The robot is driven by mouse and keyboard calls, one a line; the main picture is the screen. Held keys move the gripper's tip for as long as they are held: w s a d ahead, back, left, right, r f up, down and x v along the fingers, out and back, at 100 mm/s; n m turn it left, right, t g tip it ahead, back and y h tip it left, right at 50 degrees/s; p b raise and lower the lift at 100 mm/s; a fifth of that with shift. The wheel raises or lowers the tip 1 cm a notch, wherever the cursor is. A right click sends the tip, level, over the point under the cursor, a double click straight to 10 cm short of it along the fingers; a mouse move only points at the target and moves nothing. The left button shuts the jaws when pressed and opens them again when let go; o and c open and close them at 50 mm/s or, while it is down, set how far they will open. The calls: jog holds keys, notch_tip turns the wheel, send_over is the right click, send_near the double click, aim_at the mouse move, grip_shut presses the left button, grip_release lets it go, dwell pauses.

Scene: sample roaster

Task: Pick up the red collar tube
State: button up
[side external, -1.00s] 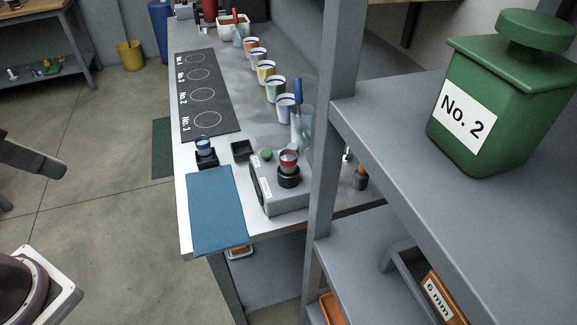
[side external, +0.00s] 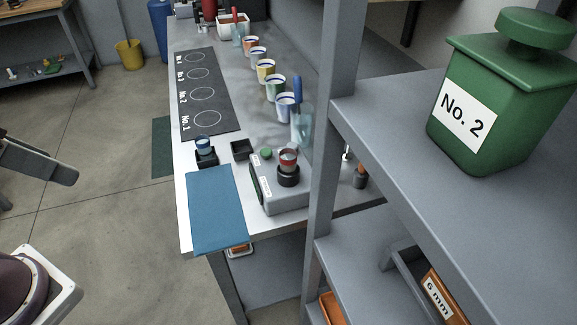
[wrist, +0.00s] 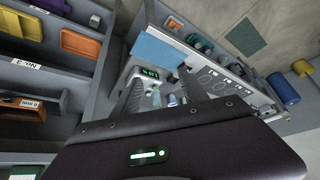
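The red collar tube (side external: 288,157) stands upright in a black round holder on top of the grey device (side external: 282,198) in the side external view. It has a pale top and a red band.
A blue-collared tube (side external: 203,145) sits in a black holder beside the blue mat (side external: 215,208). Several striped cups (side external: 265,70) line the bench. A shelf post (side external: 333,120) and a green No. 2 canister (side external: 490,100) stand at the right.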

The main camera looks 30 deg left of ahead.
jog(key=shift+o, duration=0.2)
jog(key=t+h, duration=0.2)
jog(key=t, duration=0.3)
send_over(284, 162)
jog(key=s+a, duration=0.3)
jog(key=s, duration=0.3)
notch_tip(284, 162, down, 12)
jog(key=d+f+t, duration=0.1)
jog(key=f, duration=0.2)
jog(key=w+d+f+m, duration=0.1)
jog(key=f, duration=0.2)
jog(key=d+f+t, duration=0.1)
jog(key=f, duration=0.1)
jog(key=shift+w+f+t, duration=0.15)
jog(key=shift+f+t, duration=0.15)
jog(key=shift+f, duration=0.1)
jog(key=shift+m, duration=0.3)
jog(key=x, duration=0.7)
jog(key=shift+w+a, duration=0.1)
jog(key=shift+a, duration=0.3)
jog(key=shift+r, duration=0.1)
grip_shut()
